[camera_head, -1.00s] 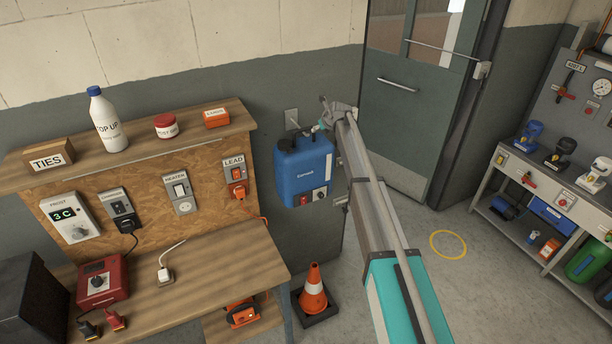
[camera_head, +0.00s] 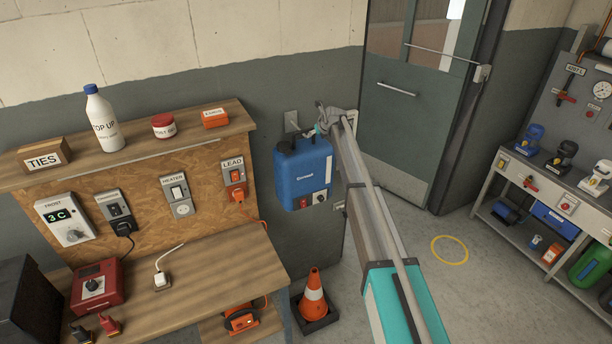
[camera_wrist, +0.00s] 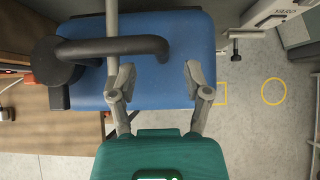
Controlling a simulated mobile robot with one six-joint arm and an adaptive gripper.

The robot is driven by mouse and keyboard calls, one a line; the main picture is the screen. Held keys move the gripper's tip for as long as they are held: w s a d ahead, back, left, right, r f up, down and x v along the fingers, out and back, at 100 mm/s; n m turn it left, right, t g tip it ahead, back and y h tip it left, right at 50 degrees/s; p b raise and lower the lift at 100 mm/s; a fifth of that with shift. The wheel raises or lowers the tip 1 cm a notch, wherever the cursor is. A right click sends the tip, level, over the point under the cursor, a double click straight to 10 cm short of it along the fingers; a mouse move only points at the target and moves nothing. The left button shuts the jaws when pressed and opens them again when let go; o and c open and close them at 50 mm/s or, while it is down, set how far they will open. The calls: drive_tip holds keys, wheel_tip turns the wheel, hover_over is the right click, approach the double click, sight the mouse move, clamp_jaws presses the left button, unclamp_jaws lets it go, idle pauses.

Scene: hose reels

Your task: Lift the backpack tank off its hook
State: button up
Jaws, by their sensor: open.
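The blue backpack tank (camera_head: 302,173) hangs upright against the grey wall, below a small grey wall plate (camera_head: 291,121). The hook itself is hard to make out in the head view. My gripper (camera_head: 321,117) is above the tank's top right part. In the wrist view, my gripper (camera_wrist: 158,79) is open, its two fingers apart over the blue tank (camera_wrist: 185,28). A dark handle bar (camera_wrist: 128,46) crosses the tank just beyond the fingertips, with nothing visibly clamped between them. Whether the fingers touch the tank is unclear.
A wooden workbench (camera_head: 215,262) with a socket panel stands left of the tank. An orange cone (camera_head: 313,295) is on the floor below it. A grey door (camera_head: 405,120) is behind my arm. A tool bench (camera_head: 545,205) stands at the right; the floor between is clear.

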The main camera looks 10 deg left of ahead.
sight(313, 143)
drive_tip(key=b+x, duration=0.2)
drive_tip(key=x, duration=0.1)
drive_tip(key=shift+w+d+f, duration=0.1)
drive_tip(key=shift+w+f, duration=0.05)
drive_tip(key=shift+f, duration=0.1)
drive_tip(key=shift+b+x, duration=0.7)
drive_tip(key=shift+x, duration=0.1)
drive_tip(key=shift+r, duration=0.1)
clamp_jaws()
